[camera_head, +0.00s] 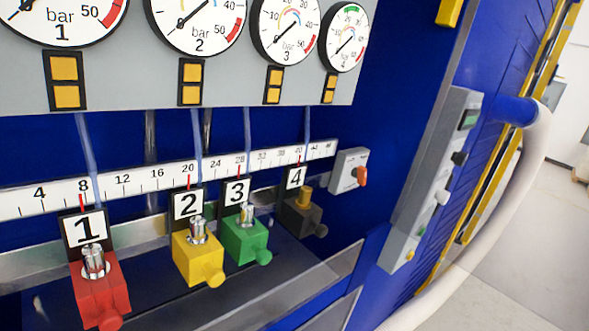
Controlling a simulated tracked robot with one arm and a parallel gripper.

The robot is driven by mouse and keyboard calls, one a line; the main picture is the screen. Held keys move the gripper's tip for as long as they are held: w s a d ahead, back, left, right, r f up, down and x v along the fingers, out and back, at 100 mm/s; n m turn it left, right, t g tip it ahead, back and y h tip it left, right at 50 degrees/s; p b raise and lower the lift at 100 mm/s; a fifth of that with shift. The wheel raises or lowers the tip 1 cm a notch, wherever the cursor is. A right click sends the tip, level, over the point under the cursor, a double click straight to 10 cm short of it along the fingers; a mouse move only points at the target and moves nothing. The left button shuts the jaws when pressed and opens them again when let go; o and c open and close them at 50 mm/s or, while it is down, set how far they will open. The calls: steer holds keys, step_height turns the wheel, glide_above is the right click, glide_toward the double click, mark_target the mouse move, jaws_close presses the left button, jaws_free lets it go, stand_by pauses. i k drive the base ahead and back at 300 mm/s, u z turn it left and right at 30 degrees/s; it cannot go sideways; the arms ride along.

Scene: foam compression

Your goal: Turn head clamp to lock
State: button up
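A small grey box (347,170) with an orange rotary knob (361,176) sits at the right end of the ruler; its label is too small to read, so I cannot tell if it is the head clamp. The knob looks roughly upright. Below the ruler are numbered mixing heads: red 1 (100,292), yellow 2 (196,255), green 3 (245,240) and dark 4 (301,217). Each has a round side knob. My gripper is not in view.
Pressure gauges (198,17) line a grey panel above the ruler (130,180). A tall grey control panel (428,190) with buttons projects at the right. A thick white hose (520,190) curves down beyond it. Open grey floor (530,260) lies at far right.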

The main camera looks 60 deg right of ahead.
mark_target(360, 173)
steer(key=u, duration=1)
steer(key=k, duration=1.3)
steer(key=z, duration=1.5)
steer(key=i, duration=1)
